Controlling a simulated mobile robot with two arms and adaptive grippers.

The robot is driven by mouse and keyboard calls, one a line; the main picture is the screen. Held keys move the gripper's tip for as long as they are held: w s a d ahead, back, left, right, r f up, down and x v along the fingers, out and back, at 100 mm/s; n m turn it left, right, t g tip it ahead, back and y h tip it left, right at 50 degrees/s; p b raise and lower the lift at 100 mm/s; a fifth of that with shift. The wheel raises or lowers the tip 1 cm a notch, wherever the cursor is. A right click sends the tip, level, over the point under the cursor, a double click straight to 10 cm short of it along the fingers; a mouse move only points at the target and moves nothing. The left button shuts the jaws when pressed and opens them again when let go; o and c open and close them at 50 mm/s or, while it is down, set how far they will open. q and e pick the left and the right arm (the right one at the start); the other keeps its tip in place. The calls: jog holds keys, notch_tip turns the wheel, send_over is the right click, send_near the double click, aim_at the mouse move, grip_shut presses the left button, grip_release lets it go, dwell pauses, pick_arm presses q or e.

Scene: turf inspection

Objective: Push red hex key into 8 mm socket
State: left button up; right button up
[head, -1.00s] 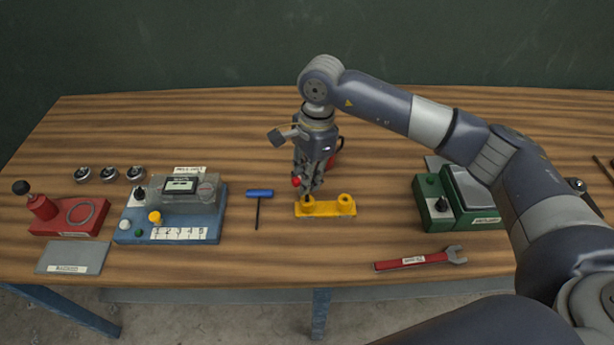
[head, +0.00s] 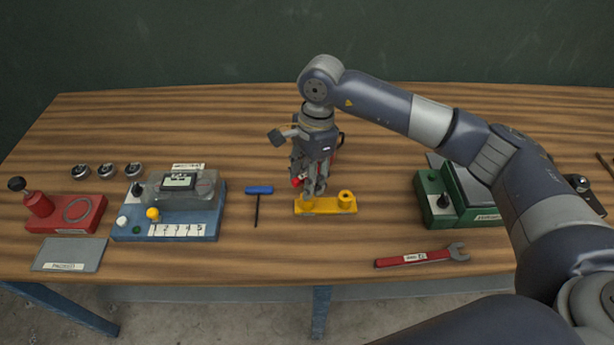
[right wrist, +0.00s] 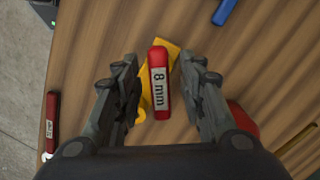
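The red hex key handle (right wrist: 159,83), labelled "8 mm", lies between the fingers of my right gripper (right wrist: 159,75) in the right wrist view. Gaps show between the handle and both fingers, so the gripper looks open around it. In the head view my right gripper (head: 314,190) is low over the left part of the yellow socket block (head: 326,210). Only a little of the red handle (head: 297,181) shows there. The key's shaft and the left socket are hidden, so I cannot tell how deep the key sits. The right socket (head: 346,196) is visible. My left gripper is not in view.
A blue-handled hex key (head: 259,190) lies left of the block. A blue instrument box (head: 170,225) stands farther left, a green device (head: 447,205) to the right. A red wrench (head: 420,257) lies in front. Something red (right wrist: 243,118) is beside the right finger.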

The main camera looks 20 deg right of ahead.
notch_tip(320, 180, up, 12)
jog(key=d, duration=0.1)
jog(key=shift+w+d, duration=0.15)
jog(key=shift+d, duration=0.05)
jog(key=shift+f, duration=0.1)
dwell(0.4)
